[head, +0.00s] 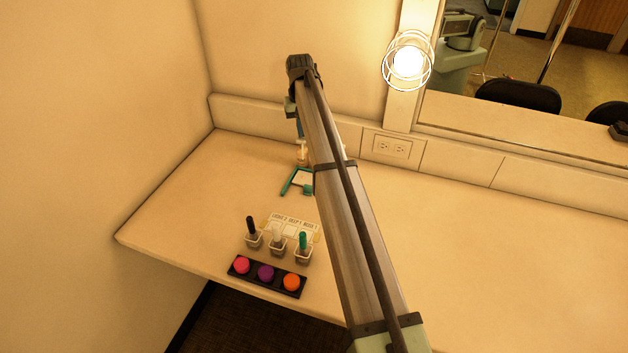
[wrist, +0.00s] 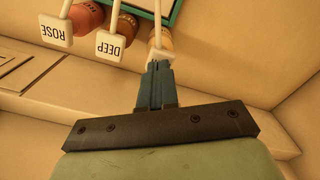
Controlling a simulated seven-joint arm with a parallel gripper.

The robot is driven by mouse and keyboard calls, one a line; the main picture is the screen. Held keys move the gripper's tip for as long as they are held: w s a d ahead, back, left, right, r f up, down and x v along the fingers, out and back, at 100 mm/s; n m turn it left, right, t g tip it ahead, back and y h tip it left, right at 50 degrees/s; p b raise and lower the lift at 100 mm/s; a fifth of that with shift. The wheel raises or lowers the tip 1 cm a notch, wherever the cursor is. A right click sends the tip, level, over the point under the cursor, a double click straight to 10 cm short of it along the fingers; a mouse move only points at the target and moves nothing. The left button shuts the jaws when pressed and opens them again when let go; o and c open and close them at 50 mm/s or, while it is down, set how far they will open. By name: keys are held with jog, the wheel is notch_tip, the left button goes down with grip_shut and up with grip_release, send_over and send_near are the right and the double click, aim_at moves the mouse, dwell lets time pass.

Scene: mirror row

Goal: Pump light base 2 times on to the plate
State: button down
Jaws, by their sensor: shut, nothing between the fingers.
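In the wrist view, my gripper (wrist: 157,68) is shut with nothing between its fingers. Its tips are at the white pump head (wrist: 161,55) of a pale tan bottle (wrist: 162,38); whether they touch is unclear. No label shows on that pump. To its left are a bottle with a pump marked DEEP (wrist: 111,45) and one marked ROSE (wrist: 56,30). In the head view, part of a bottle (head: 302,155) shows beside my arm, which hides the others. A white plate-like piece (head: 301,177) lies by a teal frame (head: 288,184), partly hidden by the arm.
Three small cups hold a black-handled (head: 250,226), a pale (head: 276,234) and a green-handled (head: 302,242) tool. A black tray (head: 267,277) with pink, purple and orange pots lies in front. A wall, a backsplash and a caged lamp (head: 408,62) bound the counter. The right counter is clear.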

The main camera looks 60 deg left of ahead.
jog(key=shift+f, duration=1)
jog(key=shift+r, duration=1.4)
notch_tip(320, 180, up, 6)
dwell(0.6)
dwell(0.4)
